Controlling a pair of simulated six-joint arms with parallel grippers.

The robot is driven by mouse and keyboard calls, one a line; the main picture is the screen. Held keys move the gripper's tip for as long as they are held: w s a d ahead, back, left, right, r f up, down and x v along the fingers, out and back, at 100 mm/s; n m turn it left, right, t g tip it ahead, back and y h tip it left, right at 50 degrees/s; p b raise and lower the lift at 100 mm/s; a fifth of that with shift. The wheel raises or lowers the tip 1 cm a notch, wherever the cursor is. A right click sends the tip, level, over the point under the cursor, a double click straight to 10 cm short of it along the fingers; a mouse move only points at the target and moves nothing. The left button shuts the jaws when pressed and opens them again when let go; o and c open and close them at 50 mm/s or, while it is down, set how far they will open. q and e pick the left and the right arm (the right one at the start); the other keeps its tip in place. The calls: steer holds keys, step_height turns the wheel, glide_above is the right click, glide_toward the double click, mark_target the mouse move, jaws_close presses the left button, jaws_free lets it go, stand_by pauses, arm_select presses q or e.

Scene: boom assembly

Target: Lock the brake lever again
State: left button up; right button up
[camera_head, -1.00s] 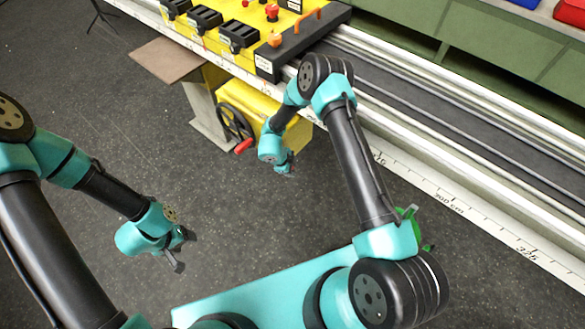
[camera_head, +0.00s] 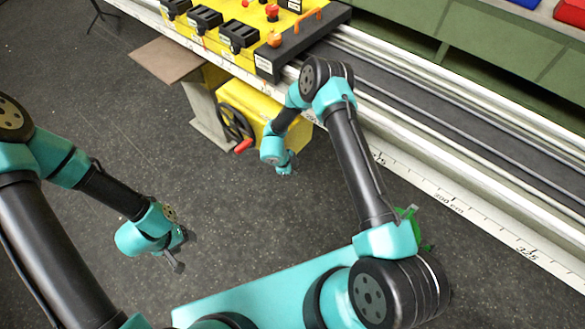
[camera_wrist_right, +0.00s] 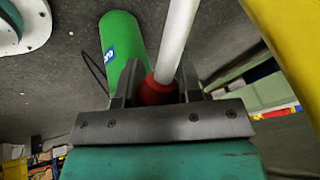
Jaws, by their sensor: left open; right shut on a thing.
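The brake lever shows in the right wrist view as a pale rod (camera_wrist_right: 176,42) with a red knob (camera_wrist_right: 155,91) at its near end. My right gripper (camera_wrist_right: 156,92) is shut on the red knob, one dark finger on each side. In the head view my right gripper (camera_head: 286,170) is beside the yellow housing, and I cannot make out the lever there because my arm covers that area. My left gripper (camera_head: 181,252) is open and empty, over the floor at the left.
A black handwheel (camera_head: 236,124) with a red handle is on the yellow housing (camera_head: 262,107), close to my right wrist. A long rail with a scale (camera_head: 450,197) runs to the right. A green cylinder (camera_wrist_right: 121,47) stands near the lever in the wrist view. The floor between my arms is clear.

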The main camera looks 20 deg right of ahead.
jaws_close()
steer(key=shift+r, duration=0.1)
steer(key=shift+w+a+r+g+h, duration=0.15)
steer(key=shift+w+r+g+h, duration=0.1)
steer(key=shift+r+g+h, duration=0.3)
steer(key=shift+r, duration=0.1)
steer(key=o, duration=1)
jaws_free()
steer(key=shift+c, duration=0.2)
steer(key=shift+r, duration=0.1)
